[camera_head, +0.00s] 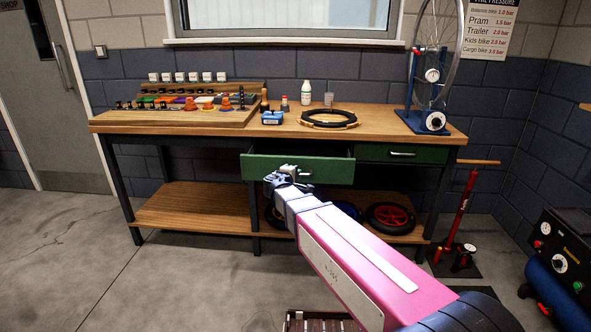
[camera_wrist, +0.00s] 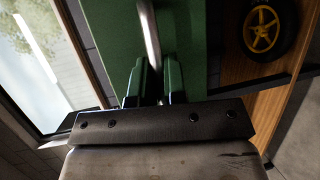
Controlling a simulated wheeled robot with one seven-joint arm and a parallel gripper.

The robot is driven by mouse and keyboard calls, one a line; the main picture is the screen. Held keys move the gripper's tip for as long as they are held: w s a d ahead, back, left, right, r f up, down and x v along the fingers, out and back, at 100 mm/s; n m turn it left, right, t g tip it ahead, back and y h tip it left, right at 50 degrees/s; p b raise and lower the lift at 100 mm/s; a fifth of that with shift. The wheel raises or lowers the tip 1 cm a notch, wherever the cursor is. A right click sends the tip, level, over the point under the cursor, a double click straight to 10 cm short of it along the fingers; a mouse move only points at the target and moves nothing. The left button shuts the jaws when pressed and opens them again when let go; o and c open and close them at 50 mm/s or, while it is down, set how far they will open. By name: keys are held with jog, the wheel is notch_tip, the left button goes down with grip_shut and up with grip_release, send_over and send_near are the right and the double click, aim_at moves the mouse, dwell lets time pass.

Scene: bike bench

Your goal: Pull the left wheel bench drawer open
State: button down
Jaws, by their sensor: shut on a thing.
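The left wheel bench drawer (camera_head: 255,166) has a green front and stands pulled out from under the wooden bench top (camera_head: 220,128). The dark inside of the drawer shows behind its front. My gripper (camera_head: 287,172) is at the drawer front and shut on its metal handle. In the wrist view, my gripper (camera_wrist: 147,88) has its two fingers on either side of the silver handle bar (camera_wrist: 150,35), against the green drawer front (camera_wrist: 112,30). My gripper hides part of the handle in the head view.
The right green drawer (camera_head: 375,153) is closed. Wheels, one with a red hub (camera_head: 390,217), lie on the lower shelf (camera_head: 190,206). A truing stand (camera_head: 424,118) and a tyre (camera_head: 328,117) are on the bench. A red pump (camera_head: 465,205) stands to the right. The floor at left is clear.

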jog(key=s, duration=0.8)
jog(key=shift+s+d, duration=0.15)
jog(key=c, duration=1.2)
grip_release()
jog(key=shift+d, duration=0.2)
jog(key=v, duration=1)
jog(key=shift+s+a+r, duration=0.15)
jog(key=shift+s+a, duration=0.05)
jog(key=shift+s, duration=0.15)
jog(key=shift+d, duration=0.1)
